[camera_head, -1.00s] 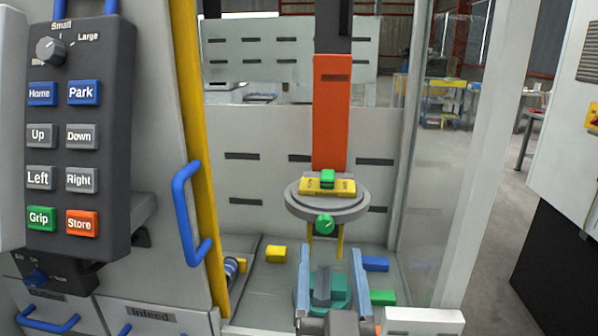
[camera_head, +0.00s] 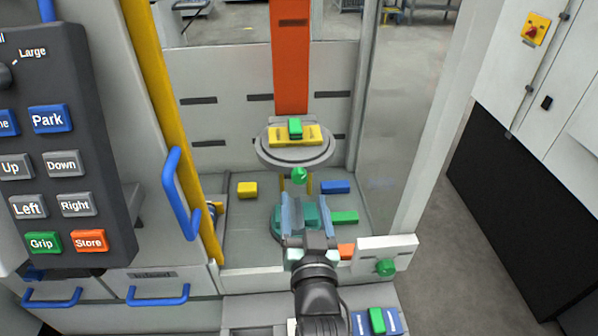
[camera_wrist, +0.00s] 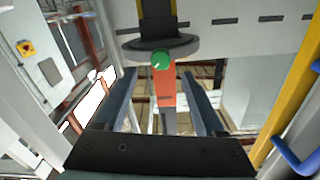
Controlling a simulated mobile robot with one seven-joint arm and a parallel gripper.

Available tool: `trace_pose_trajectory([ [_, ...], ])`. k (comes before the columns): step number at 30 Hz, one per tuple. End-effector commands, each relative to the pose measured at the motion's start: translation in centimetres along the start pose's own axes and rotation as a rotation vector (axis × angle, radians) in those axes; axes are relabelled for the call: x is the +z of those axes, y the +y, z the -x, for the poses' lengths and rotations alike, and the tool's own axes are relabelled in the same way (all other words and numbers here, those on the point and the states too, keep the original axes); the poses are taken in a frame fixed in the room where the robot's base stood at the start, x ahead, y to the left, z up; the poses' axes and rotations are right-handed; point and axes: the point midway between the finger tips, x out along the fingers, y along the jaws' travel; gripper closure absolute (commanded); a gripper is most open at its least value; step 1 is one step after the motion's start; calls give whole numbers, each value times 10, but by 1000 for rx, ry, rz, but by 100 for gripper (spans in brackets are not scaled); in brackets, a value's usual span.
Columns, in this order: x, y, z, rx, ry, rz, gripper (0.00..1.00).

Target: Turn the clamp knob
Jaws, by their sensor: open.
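A green knob (camera_head: 299,175) sits on the front underside of a round grey plate (camera_head: 271,156) that hangs from the orange column. In the wrist view the green knob (camera_wrist: 160,61) shows a pale mark and lies just beyond the fingertips, roughly centred between them. A second green knob (camera_head: 385,267) is on the white block at the front right; I cannot tell from labels which is the clamp knob. My gripper (camera_head: 307,207) is open and empty, below and in front of the plate's knob, with its fingers apart and not visibly touching it.
A yellow block with a green piece (camera_head: 295,127) rests on the plate. Yellow (camera_head: 247,190), blue (camera_head: 335,187) and green (camera_head: 345,217) blocks lie on the bay floor. A blue door handle (camera_head: 178,205) and button panel (camera_head: 112,180) stand left; a white post (camera_head: 440,130) stands right.

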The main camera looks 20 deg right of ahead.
Motion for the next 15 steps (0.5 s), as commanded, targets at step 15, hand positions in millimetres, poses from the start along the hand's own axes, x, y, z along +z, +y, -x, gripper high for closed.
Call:
trace_pose_trajectory([
  [15, -1, 0, -73, 0, 1, 0, 28],
])
